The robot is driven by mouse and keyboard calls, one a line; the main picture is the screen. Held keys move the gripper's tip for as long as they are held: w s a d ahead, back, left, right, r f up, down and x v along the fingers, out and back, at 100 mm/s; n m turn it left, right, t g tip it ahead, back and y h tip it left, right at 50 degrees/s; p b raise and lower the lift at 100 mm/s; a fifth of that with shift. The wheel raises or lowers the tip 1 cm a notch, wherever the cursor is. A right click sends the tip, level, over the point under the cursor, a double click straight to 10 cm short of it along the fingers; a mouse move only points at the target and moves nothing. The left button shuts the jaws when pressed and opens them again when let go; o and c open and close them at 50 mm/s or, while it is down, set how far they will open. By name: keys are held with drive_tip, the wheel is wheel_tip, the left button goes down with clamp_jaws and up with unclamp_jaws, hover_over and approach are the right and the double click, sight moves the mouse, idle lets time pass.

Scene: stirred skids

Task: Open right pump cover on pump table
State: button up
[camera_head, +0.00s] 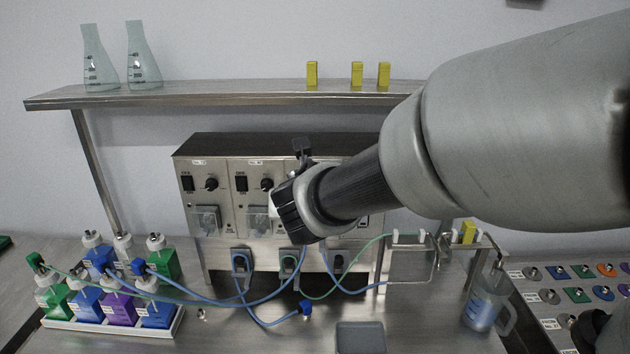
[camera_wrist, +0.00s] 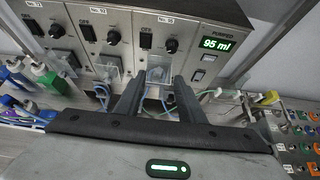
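The pump unit (camera_head: 300,145) is a steel box on the pump table with several switches and knobs. In the wrist view, the right pump cover (camera_wrist: 159,74), a small clear piece, lies between the fingertips of my gripper (camera_wrist: 158,82). My gripper is open, with one finger on each side of the cover; I cannot tell if either touches it. In the head view, my gripper and arm hide the right pump's cover. The left cover (camera_head: 206,219) and middle cover (camera_head: 257,220) show to the left of my gripper.
A green display (camera_wrist: 216,43) reads 95 ml. Blue and green tubes (camera_head: 270,318) run below the pumps. Capped bottles stand in a white tray (camera_head: 110,328) at left; a beaker (camera_head: 484,305) stands at right. A shelf (camera_head: 230,92) spans above the unit.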

drive_tip(key=p+v, duration=0.1)
drive_tip(key=v, duration=0.6)
drive_tip(key=shift+s, duration=0.25)
drive_tip(key=shift+r, duration=0.2)
drive_tip(key=s+d+m+g+h, duration=0.1)
drive_tip(key=s+d+m+h, duration=0.15)
drive_tip(key=d+m, duration=0.5)
drive_tip(key=s+d+m+g+h, duration=0.1)
drive_tip(key=s+d+m+g, duration=0.15)
drive_tip(key=d+m, duration=0.5)
drive_tip(key=s+f+m+g+y, duration=0.2)
drive_tip(key=s+m, duration=1.1)
drive_tip(key=m, duration=0.8)
drive_tip(key=shift+f+g+y, duration=0.3)
drive_tip(key=shift+g+y, duration=0.05)
drive_tip(key=shift+y, duration=0.4)
